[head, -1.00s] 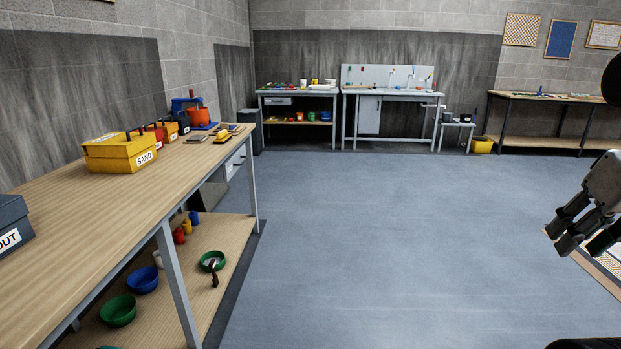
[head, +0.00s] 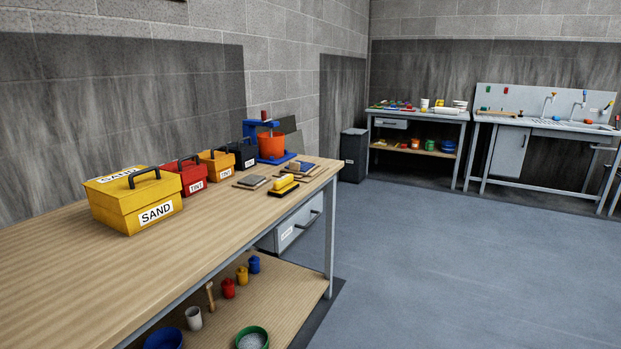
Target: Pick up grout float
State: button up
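Several small flat tools lie near the far end of the wooden workbench (head: 110,262). One has a yellow block-like top on a dark base (head: 284,185). A flat grey piece with a brown edge (head: 251,182) lies to its left, and a dark blue and brown flat piece (head: 301,167) lies behind it. I cannot tell for sure at this size which of them is the grout float. My gripper is not in view now.
A yellow SAND box (head: 122,207), red (head: 187,175) and orange TINT boxes, a black box and a blue stand with an orange bucket (head: 271,146) line the bench's back. The floor (head: 420,270) at right is clear.

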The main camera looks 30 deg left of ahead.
aim_at(285, 185)
jog(key=i+u, duration=0.35)
jog(key=i, duration=0.3)
jog(key=i+l+u, duration=0.25)
jog(key=i+u, duration=0.15)
jog(key=i, duration=0.2)
jog(key=i+u, duration=0.4)
jog(key=i+l+u, duration=0.2)
jog(key=u, duration=0.2)
jog(key=i+l+u, duration=0.65)
jog(key=u, duration=0.15)
